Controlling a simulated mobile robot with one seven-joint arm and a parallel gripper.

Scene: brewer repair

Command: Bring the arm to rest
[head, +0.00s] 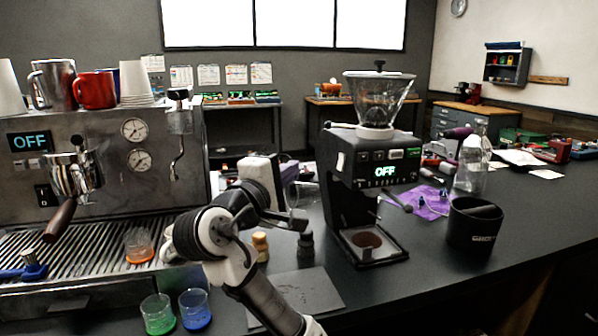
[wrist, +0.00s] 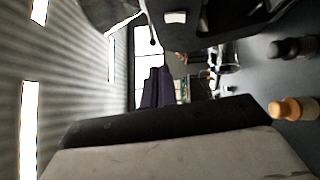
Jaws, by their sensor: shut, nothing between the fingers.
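My arm rises from the bottom of the head view in front of the counter, bent at a dark joint, above the counter between the espresso machine (head: 110,190) and the grinder (head: 350,170). My gripper (head: 262,180) is at its end, shut and empty; its fingertips are hard to make out. In the wrist view a large pale and black block (wrist: 180,140) fills the bottom. A wooden-topped tool (head: 260,245) and a dark one (head: 306,245) stand just beyond the arm, apart from it; both also show in the wrist view.
Green (head: 158,314) and blue (head: 195,309) glasses stand at the front left. An orange glass (head: 139,246) is on the machine's drip tray. A dark mat (head: 310,290) lies beside the arm. A black knock box (head: 474,226) and a glass bottle (head: 470,170) stand to the right.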

